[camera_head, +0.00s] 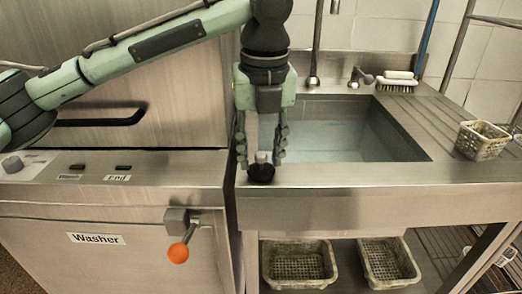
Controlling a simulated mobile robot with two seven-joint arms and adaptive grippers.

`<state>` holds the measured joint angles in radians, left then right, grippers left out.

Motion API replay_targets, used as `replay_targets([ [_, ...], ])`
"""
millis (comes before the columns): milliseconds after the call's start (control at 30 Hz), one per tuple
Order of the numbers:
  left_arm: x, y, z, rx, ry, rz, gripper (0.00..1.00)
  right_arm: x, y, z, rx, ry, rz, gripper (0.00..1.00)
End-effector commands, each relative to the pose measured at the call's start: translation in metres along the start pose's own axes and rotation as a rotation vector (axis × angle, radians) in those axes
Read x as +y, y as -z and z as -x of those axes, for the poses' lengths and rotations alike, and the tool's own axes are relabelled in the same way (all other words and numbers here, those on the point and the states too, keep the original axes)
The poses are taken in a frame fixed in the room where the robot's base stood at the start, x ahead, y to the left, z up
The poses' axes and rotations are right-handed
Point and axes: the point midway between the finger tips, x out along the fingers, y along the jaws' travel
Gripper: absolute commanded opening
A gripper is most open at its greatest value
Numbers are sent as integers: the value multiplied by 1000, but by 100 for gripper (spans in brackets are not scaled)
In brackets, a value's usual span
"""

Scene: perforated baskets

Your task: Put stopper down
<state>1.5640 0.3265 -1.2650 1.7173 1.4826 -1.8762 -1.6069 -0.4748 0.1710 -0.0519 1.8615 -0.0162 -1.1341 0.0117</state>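The stopper (261,173), a dark round piece with a small pale knob on top, is at the front rim of the sink counter, left of the basin's middle. My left gripper (261,162) points straight down above it. Its two fingers are apart, one on each side of the knob, with a visible gap to it. Whether the stopper rests fully on the rim cannot be told. My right gripper is not in view.
The sink basin (340,138) is behind the stopper, with a tap (314,70) at the back. A brush (397,84) and a perforated basket (482,140) are on the right counter. The washer (100,240), with an orange-knobbed lever (178,253), stands left. Baskets (299,284) are below.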

Motion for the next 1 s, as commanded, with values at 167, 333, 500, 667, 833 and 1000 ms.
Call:
replay_targets([
  [167,0,-1,12,-2,1,1,38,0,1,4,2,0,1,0],
  [333,-1,-1,45,-3,2,0,38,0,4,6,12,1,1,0],
  [500,-1,-1,82,-3,2,1,38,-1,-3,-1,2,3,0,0],
  [667,0,-1,109,-4,0,1,38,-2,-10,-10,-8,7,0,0],
  [833,0,-1,121,-1,-1,1,38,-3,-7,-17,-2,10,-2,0],
  [1000,0,0,123,0,-1,0,38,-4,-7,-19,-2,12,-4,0],
])
